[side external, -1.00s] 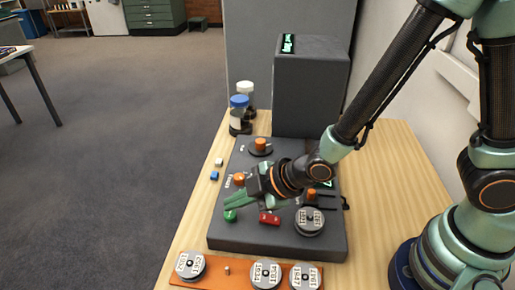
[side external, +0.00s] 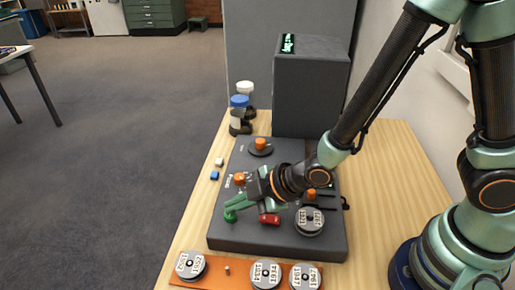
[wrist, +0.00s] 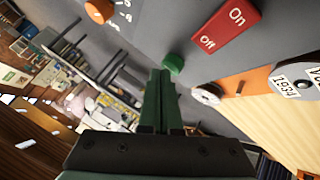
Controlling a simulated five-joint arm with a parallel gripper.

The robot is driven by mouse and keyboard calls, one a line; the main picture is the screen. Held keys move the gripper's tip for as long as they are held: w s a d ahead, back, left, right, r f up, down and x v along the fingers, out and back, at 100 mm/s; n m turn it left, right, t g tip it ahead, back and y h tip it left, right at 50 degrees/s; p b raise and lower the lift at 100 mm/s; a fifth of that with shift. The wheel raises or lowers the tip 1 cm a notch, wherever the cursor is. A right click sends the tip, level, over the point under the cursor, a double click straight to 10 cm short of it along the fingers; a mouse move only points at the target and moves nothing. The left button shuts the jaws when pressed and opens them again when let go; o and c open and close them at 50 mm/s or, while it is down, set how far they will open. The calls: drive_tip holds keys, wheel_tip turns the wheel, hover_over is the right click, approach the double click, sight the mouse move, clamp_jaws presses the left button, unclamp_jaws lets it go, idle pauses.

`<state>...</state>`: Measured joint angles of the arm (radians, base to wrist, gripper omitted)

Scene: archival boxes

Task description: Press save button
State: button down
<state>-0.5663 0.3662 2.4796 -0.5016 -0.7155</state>
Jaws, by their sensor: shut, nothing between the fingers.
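A round green button (side external: 230,216) sits at the left front of the grey sloped console; its label cannot be read. In the wrist view the green button (wrist: 174,63) is just beyond the fingertips, slightly right of them. My gripper (side external: 229,205) has its green fingers together and empty, and they also show in the wrist view (wrist: 160,73). The tips are right above the button in the side view; I cannot tell whether they touch it.
A red On/Off switch (side external: 269,219) is right of the button. Orange knobs (side external: 239,179) and a numbered disc (side external: 310,221) are on the console (side external: 226,238). An orange strip (side external: 228,280) with numbered discs lies in front. Blue- and white-capped jars (side external: 239,113) stand behind.

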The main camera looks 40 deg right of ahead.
sight(236, 214)
drive_tip(key=shift+f, duration=0.3)
drive_tip(key=shift+r, duration=0.2)
idle(0.4)
drive_tip(key=shift+r, duration=0.7)
drive_tip(key=shift+r, duration=2.55)
